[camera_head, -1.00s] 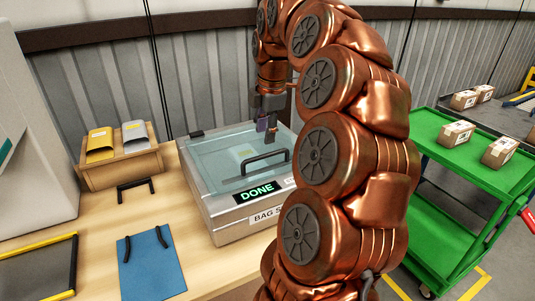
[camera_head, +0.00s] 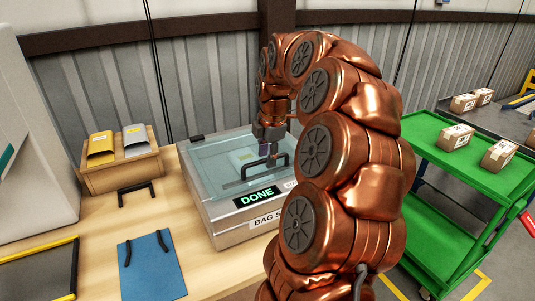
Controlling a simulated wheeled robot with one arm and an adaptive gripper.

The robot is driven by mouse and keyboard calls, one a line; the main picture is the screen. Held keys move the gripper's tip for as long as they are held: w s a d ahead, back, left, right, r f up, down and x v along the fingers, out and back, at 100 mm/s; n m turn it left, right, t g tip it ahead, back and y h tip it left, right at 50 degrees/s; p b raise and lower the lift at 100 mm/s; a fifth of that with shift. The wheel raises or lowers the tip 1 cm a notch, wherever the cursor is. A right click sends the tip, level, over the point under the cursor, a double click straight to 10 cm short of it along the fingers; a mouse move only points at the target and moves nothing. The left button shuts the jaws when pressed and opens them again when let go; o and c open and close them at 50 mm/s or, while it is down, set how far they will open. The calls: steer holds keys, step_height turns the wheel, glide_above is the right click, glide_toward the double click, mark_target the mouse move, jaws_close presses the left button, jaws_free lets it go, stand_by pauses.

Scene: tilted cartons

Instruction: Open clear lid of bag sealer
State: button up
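The bag sealer (camera_head: 228,236) is a grey metal box on the wooden table, with a "DONE" display on its front. Its clear lid (camera_head: 215,165) is down flat over the top, and a yellow-and-pale item shows through it. A black bar handle (camera_head: 262,168) stands on the lid near its front edge. My gripper (camera_head: 268,158) points down just above and behind the handle's right part. Its fingers are small and partly merge with the handle, so I cannot tell whether they are open or touching it.
A wooden holder (camera_head: 122,170) with yellow and grey mailers stands left of the sealer. A blue board (camera_head: 152,265) with black handles lies in front. A green cart (camera_head: 465,160) with small cartons stands at the right. The wooden table between holder and sealer is mostly clear.

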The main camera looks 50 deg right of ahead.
jaws_close()
stand_by(0.3)
stand_by(0.5)
